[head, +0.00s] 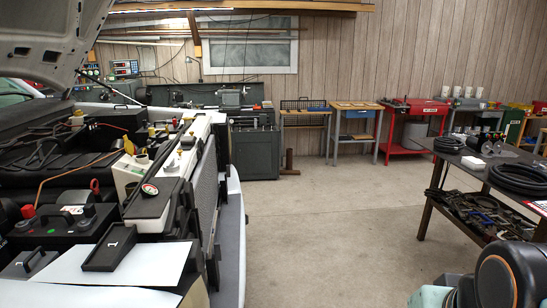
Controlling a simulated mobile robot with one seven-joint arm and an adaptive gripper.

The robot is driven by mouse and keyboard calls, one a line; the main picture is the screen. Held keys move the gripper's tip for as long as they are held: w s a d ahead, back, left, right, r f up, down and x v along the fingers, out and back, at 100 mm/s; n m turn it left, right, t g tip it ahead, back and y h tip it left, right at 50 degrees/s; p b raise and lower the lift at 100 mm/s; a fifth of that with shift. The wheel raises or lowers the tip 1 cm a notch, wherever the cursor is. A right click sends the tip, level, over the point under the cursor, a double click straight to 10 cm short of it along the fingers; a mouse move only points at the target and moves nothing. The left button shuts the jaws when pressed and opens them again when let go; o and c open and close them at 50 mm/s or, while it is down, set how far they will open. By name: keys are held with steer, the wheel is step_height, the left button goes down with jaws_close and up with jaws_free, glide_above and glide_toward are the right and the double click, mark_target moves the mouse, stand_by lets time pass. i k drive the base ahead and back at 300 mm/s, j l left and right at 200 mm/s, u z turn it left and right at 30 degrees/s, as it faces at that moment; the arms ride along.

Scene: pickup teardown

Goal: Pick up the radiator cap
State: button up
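A small round cap (150,189) with a red, white and dark face looks like the radiator cap. It sits on top of a flat black box at the front of the open engine bay, left of centre in the head view. At this size I cannot tell whether it is fitted or lying loose. Part of my arm shows at the bottom right, well away from the cap. My gripper is not in view.
The raised hood (52,35) hangs over the engine bay. The radiator (205,190) stands at the vehicle's front. A dark workbench (430,215) with hoses stands right. The concrete floor (310,225) between is clear.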

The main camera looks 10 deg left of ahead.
mark_target(172, 166)
steer(key=i+l+z, duration=0.1)
steer(key=i+l, duration=0.2)
steer(key=i+l+z, duration=0.1)
steer(key=i+l, duration=0.15)
steer(key=i, duration=0.3)
steer(key=i+u, duration=0.25)
steer(key=i, duration=0.3)
steer(key=i+l+u, duration=0.1)
steer(key=i+u, duration=0.2)
steer(key=i, duration=0.25)
steer(key=i+u, duration=0.45)
steer(key=i+l+u, duration=0.1)
steer(key=i+u, duration=0.3)
